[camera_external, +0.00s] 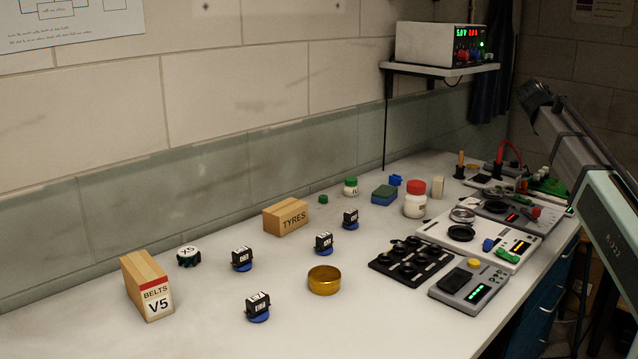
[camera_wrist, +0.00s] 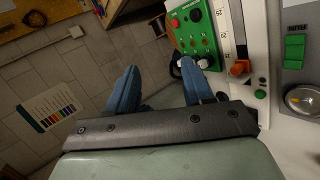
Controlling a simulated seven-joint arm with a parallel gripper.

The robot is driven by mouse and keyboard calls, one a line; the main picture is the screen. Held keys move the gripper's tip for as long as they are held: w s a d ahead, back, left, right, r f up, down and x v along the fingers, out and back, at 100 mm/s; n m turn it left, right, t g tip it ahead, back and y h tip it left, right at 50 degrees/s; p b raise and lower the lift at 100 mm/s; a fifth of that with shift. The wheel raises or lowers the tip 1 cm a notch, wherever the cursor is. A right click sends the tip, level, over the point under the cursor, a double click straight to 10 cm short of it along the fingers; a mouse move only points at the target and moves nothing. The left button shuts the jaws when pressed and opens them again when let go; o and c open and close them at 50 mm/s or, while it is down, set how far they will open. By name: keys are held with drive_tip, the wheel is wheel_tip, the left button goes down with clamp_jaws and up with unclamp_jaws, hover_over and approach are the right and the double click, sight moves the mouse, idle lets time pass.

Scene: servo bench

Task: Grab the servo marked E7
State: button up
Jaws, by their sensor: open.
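Several small dark servos with blue bases stand on the pale bench in the external view. The nearest servo (camera_external: 258,306) has a white top mark that seems to read E7, though it is small and blurred. Other servos stand behind it, one (camera_external: 242,259) to the upper left, one (camera_external: 323,243) to the upper right and one (camera_external: 350,219) farther back; their marks are hard to read. My gripper (camera_wrist: 159,66) is open in the wrist view, its two blue fingers apart with nothing between them. It is far from the servos, and no servo shows in the wrist view.
A brass ring-like dish (camera_external: 324,281) stands right of the nearest servo. Trays and devices, including a grey one (camera_external: 469,287), crowd the right. The front-left bench is clear.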

drive_tip(key=s+a+f+n+y, duration=0.15)
drive_tip(key=s+a+n, duration=0.25)
drive_tip(key=a, duration=1.3)
drive_tip(key=s+a+f+n+y, duration=0.1)
drive_tip(key=s+a+n+y, duration=0.2)
drive_tip(key=a, duration=1.4)
drive_tip(key=s+a+f+n+y, duration=0.1)
drive_tip(key=s+a+n+y, duration=0.25)
drive_tip(key=a, duration=1.35)
drive_tip(key=n+g+y, duration=0.1)
drive_tip(key=n+g, duration=0.4)
drive_tip(key=n, duration=0.6)
hover_over(256, 297)
drive_tip(key=a, duration=0.1)
wheel_tip(256, 297, down, 4)
drive_tip(key=r, duration=0.1)
drive_tip(key=f, duration=0.8)
drive_tip(key=shift+s+f, duration=0.25)
drive_tip(key=shift+s, duration=0.1)
drive_tip(key=shift+w+d+f, duration=0.1)
drive_tip(key=shift+d+f, duration=0.2)
drive_tip(key=shift+f, duration=0.35)
drive_tip(key=shift+w+d+f, duration=0.1)
drive_tip(key=shift+d+f, duration=0.05)
drive_tip(key=shift+f, duration=0.85)
drive_tip(key=shift+w+d+f, duration=0.1)
drive_tip(key=shift+f, duration=0.85)
